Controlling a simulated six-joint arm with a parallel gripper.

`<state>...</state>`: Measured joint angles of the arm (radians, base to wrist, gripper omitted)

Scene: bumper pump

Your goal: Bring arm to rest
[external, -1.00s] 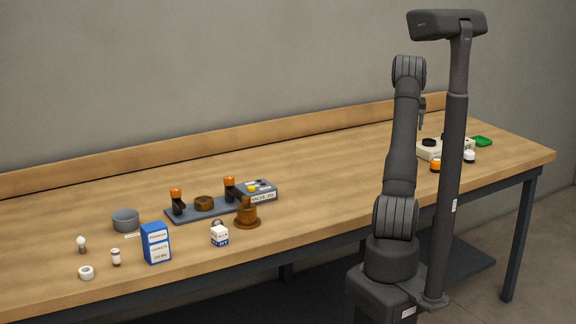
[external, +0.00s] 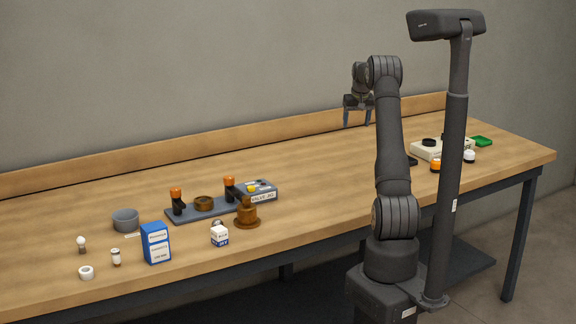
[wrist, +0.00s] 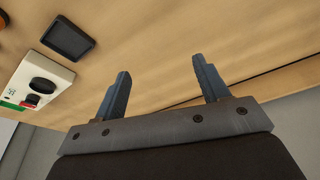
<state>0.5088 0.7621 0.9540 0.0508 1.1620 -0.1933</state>
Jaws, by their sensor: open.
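My gripper (external: 358,117) is open and empty, held above the back part of the wooden bench, pointing down. In the wrist view its two fingers (wrist: 162,85) are wide apart with only bare bench top and the back ledge beyond them. My arm stands upright at the front of the bench, its upper link leaning slightly left.
A cream box with a black knob (external: 428,148) stands right of my arm; it also shows in the wrist view (wrist: 28,84), near a dark square pad (wrist: 68,39). A grey valve jig (external: 209,208), blue carton (external: 156,243) and grey bowl (external: 125,219) stand left. The bench middle is clear.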

